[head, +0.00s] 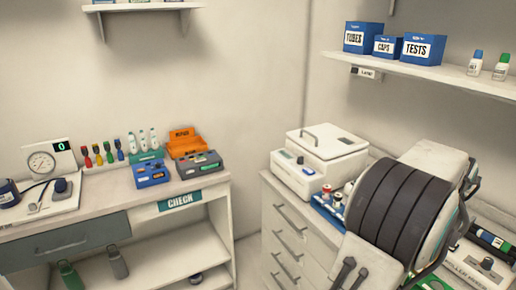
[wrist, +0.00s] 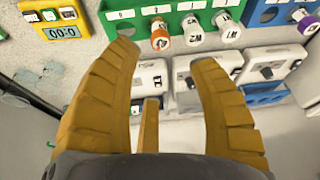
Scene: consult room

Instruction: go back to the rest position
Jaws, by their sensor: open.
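My gripper (wrist: 172,52) shows in the wrist view, with two yellow-brown ribbed fingers spread apart. It is open and nothing is between the fingers. Beyond the fingertips is a green rack (wrist: 130,14) with labelled tubes, one an orange-capped tube (wrist: 160,38). I cannot see contact between the fingers and the rack. The gripper cannot be made out in the head view.
In the head view, a left counter (head: 110,193) holds a gauge, bottles and an orange box (head: 183,141). A white machine (head: 318,160) stands on the right counter. Blue boxes (head: 362,37) sit on the wall shelf. A yellow timer (wrist: 62,32) shows in the wrist view.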

